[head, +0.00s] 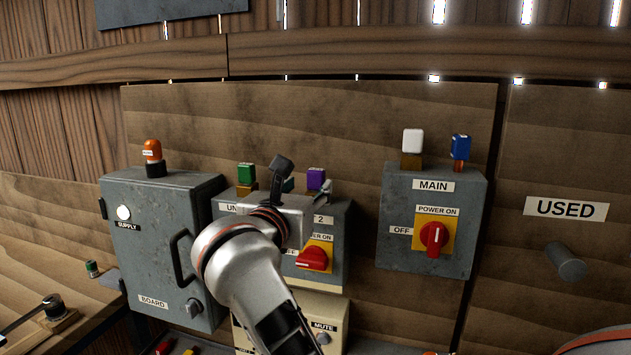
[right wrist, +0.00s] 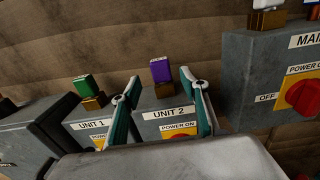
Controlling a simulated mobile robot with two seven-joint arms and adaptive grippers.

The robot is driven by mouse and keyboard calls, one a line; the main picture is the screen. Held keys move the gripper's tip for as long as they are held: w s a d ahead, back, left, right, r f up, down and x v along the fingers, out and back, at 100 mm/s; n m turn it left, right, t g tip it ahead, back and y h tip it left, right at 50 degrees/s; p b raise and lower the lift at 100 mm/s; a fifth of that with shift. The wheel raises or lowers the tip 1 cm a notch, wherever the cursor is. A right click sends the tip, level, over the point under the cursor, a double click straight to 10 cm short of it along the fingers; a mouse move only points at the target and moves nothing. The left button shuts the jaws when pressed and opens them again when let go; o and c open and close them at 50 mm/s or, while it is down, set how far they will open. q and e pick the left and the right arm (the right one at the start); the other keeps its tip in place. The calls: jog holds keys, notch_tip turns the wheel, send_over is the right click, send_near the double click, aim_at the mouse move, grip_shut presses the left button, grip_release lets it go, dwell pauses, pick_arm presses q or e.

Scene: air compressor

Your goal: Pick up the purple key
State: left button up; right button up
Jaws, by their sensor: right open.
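The purple key (head: 316,179) stands upright on top of the grey UNIT 2 box; it also shows in the right wrist view (right wrist: 161,70), on a brass-coloured base. My right gripper (head: 303,178) is open in front of the key, above the box front. In the right wrist view its two fingers (right wrist: 158,86) are spread, with the key showing between and beyond them. Neither finger appears to grip it. My right arm hides part of the UNIT boxes in the head view. My left gripper is not in view.
A green key (head: 246,174) stands to the left on UNIT 1. The grey supply cabinet (head: 163,255), with an orange key (head: 152,150) on top, is farther left. The MAIN box (head: 432,225) to the right carries white (head: 413,141) and blue (head: 460,147) keys.

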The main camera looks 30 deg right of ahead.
aim_at(314, 177)
jog(key=shift+x, duration=0.95)
jog(key=x, duration=0.1)
jog(key=p+x, duration=0.1)
jog(key=x, duration=0.2)
jog(key=shift+d+r+p, duration=0.1)
jog(key=shift+r+p, duration=0.2)
jog(key=shift+w+d, duration=0.15)
jog(key=shift+d, duration=0.1)
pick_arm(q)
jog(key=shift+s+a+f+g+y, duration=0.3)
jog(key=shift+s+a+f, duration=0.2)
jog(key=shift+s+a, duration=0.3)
pick_arm(e)
jog(key=c, duration=1)
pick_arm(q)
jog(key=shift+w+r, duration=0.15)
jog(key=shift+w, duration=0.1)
pick_arm(e)
jog(key=shift+c, duration=1)
